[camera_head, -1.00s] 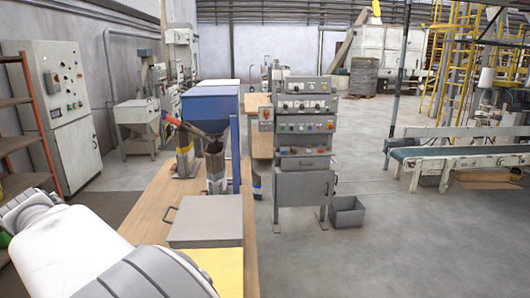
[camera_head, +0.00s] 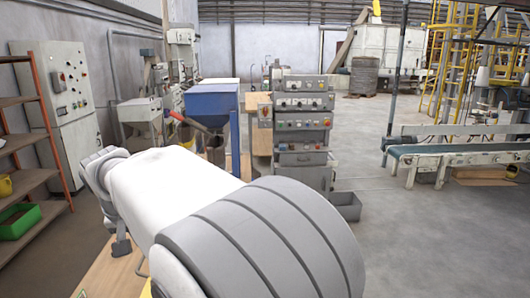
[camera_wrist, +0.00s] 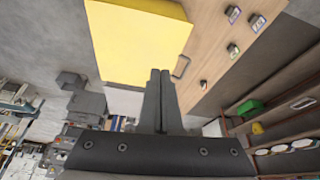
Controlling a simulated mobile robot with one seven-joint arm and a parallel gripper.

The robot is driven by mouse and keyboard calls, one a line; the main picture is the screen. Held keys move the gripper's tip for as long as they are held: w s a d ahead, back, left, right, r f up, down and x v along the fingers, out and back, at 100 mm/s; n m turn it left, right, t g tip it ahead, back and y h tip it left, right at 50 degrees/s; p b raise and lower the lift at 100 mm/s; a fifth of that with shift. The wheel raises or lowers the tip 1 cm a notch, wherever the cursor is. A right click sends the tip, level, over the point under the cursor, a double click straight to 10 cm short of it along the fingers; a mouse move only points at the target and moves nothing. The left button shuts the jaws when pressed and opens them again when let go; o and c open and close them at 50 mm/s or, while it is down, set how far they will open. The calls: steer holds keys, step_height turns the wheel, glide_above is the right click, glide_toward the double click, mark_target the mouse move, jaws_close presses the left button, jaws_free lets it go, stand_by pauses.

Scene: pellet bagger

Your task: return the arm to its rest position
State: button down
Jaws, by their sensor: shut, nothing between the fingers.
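My gripper (camera_wrist: 159,82) shows in the wrist view with its two dark fingers side by side, closed and empty. My white and grey arm (camera_head: 200,200) fills the lower middle of the head view and hides most of the wooden table there. The fingers appear apart from both. I cannot make out the fingers clearly in the head view.
A blue hopper (camera_head: 211,103) and a grey control cabinet (camera_head: 303,125) stand beyond my arm. A shelf with a green bin (camera_head: 18,220) is at the left. Open floor (camera_head: 430,240) lies at the right, before a conveyor (camera_head: 450,158).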

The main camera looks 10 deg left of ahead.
steer(key=w+d+r+m, duration=0.1)
steer(key=d+r, duration=0.2)
steer(key=d, duration=0.6)
steer(key=w+d+r+m, duration=0.1)
steer(key=w+d+r, duration=0.1)
steer(key=d, duration=0.8)
steer(key=w+d+r+m, duration=0.1)
steer(key=d+r, duration=0.2)
steer(key=d, duration=0.6)
steer(key=s+d+f+m+h, duration=0.1)
steer(key=s+d+f, duration=0.1)
steer(key=s+d, duration=0.6)
steer(key=s+d+f+m+t, duration=0.1)
steer(key=s+d+f, duration=0.2)
steer(key=s+d, duration=0.5)
steer(key=d, duration=0.6)
steer(key=shift+s+d+t+h, duration=0.2)
steer(key=shift+d+t+h, duration=0.1)
steer(key=shift+d+h, duration=0.1)
